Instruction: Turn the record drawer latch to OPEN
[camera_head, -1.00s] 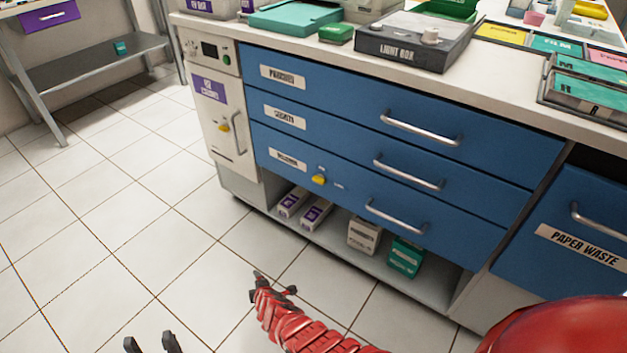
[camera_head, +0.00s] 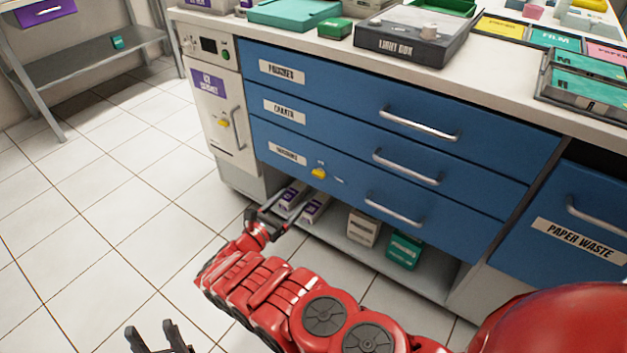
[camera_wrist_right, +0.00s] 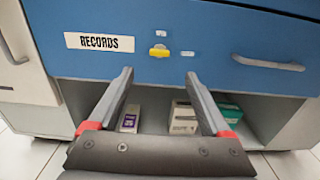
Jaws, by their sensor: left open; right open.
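The records drawer (camera_head: 370,190) is the lowest of the blue drawers and is closed. Its yellow latch (camera_head: 318,173) sits on the drawer front between the label and the handle, with small tags beside it too blurred to read. In the right wrist view the yellow latch (camera_wrist_right: 159,51) lies roughly level, ahead of and between my fingers. My right gripper (camera_head: 270,213) is open and empty, low in front of the cabinet and below the latch, apart from it. Its fingers show in the right wrist view (camera_wrist_right: 160,75). My left gripper (camera_head: 160,335) is open and empty at the bottom edge.
Below the drawers an open shelf holds white-purple boxes (camera_head: 315,208), a beige box (camera_head: 362,227) and a green box (camera_head: 404,250). The drawer handle (camera_head: 394,212) sticks out right of the latch. A white cabinet (camera_head: 222,115) stands left. The floor at left is clear.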

